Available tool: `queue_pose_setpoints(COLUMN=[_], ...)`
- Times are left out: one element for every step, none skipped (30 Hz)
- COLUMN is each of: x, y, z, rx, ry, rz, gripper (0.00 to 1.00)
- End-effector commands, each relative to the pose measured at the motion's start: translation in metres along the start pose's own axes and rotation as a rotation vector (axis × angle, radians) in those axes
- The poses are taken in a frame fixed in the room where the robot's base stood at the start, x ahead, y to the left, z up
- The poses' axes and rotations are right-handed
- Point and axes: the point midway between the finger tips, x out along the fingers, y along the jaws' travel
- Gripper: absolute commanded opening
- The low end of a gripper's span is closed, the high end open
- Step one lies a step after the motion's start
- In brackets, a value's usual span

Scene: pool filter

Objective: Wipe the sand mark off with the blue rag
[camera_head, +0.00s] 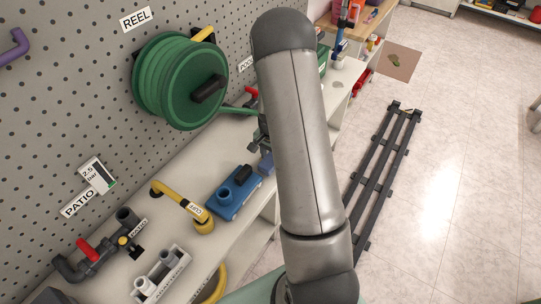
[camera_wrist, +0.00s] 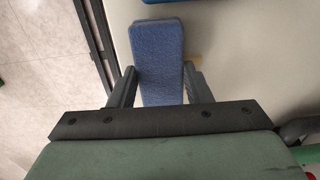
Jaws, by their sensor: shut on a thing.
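The blue rag (camera_wrist: 158,45) is a folded, block-like pad between the two fingers of my gripper (camera_wrist: 160,72) in the wrist view. My gripper is shut on it, over the pale bench top near its edge. A small tan patch (camera_wrist: 196,60), which looks like part of the sand mark, shows just right of the rag; the rag may hide more of it. In the head view the rag (camera_head: 267,163) shows in small part left of my arm, and my arm hides most of my gripper. I cannot tell whether the rag touches the bench.
A green hose reel (camera_head: 180,82) hangs on the pegboard. A dark rack (camera_head: 385,170) lies on the floor at right.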

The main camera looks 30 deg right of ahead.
Motion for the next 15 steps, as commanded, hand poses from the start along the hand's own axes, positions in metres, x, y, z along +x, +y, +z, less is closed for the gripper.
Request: queue_pose_setpoints(x=[0.0000, 0.0000, 0.0002, 0.0005, 0.0009, 0.0015, 0.0022, 0.0029, 0.0039, 0.0048, 0.0056, 0.0067, 0.0075, 0.0082, 0.0093], y=[-0.0001, -0.0001, -0.0002, -0.0002, -0.0002, -0.0002, -0.0002, -0.0002, -0.0002, -0.0002, -0.0002, -0.0002, -0.0002, -0.0002, -0.0002], z=[0.0000, 0.0000, 0.0001, 0.0001, 0.0001, 0.0001, 0.0001, 0.0001, 0.0001, 0.0002, 0.0001, 0.0002, 0.0002, 0.0002, 0.0002], rx=[0.000, 0.000, 0.000, 0.000, 0.000, 0.000, 0.000, 0.000, 0.000, 0.000, 0.000, 0.000, 0.000, 0.000, 0.000], ry=[0.000, 0.000, 0.000, 0.000, 0.000, 0.000, 0.000, 0.000, 0.000, 0.000, 0.000, 0.000, 0.000, 0.000, 0.000], rz=[0.000, 0.000, 0.000, 0.000, 0.000, 0.000, 0.000, 0.000, 0.000, 0.000, 0.000, 0.000, 0.000, 0.000, 0.000], gripper=[0.17, 0.17, 0.17, 0.17, 0.17, 0.17, 0.17, 0.17, 0.17, 0.17, 0.17, 0.17, 0.17, 0.17, 0.17])
